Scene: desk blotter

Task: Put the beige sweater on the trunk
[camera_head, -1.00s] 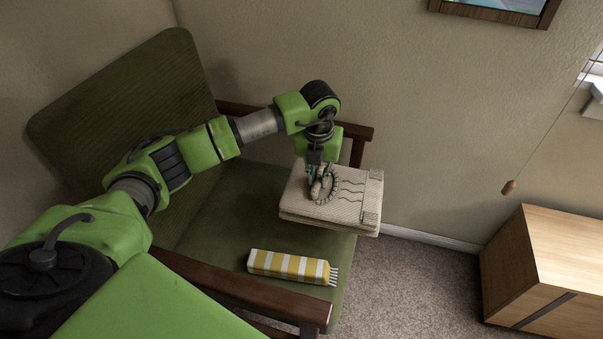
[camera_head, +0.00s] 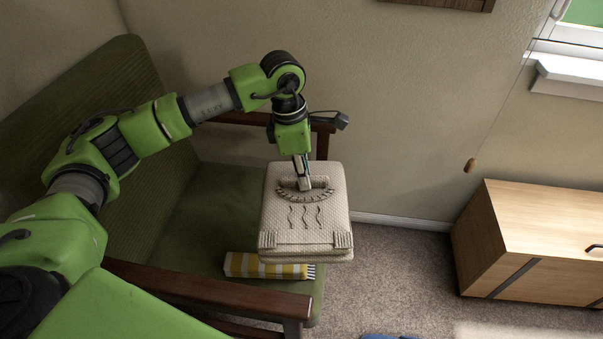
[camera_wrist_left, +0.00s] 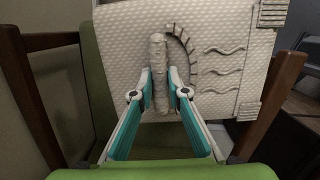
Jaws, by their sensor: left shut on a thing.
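The beige sweater (camera_head: 286,222) is a folded, knitted bundle with wavy lines and a ribbed edge. In the head view it hangs below my left gripper (camera_head: 304,185), over the right part of the green chair. My left gripper is shut on the sweater's collar area. In the left wrist view, its two teal fingers (camera_wrist_left: 160,95) pinch a raised fold of the sweater (camera_wrist_left: 220,60). A light wooden chest (camera_head: 545,225), which looks like the trunk, stands on the floor at the right. My right gripper is not in view.
The green armchair (camera_head: 200,215) has wooden armrests (camera_head: 205,290). A yellow and white striped cloth (camera_head: 265,267) lies on its seat, partly covered by the sweater. Carpet (camera_head: 400,270) lies clear between chair and chest. A pull cord knob (camera_head: 470,165) hangs near the chest.

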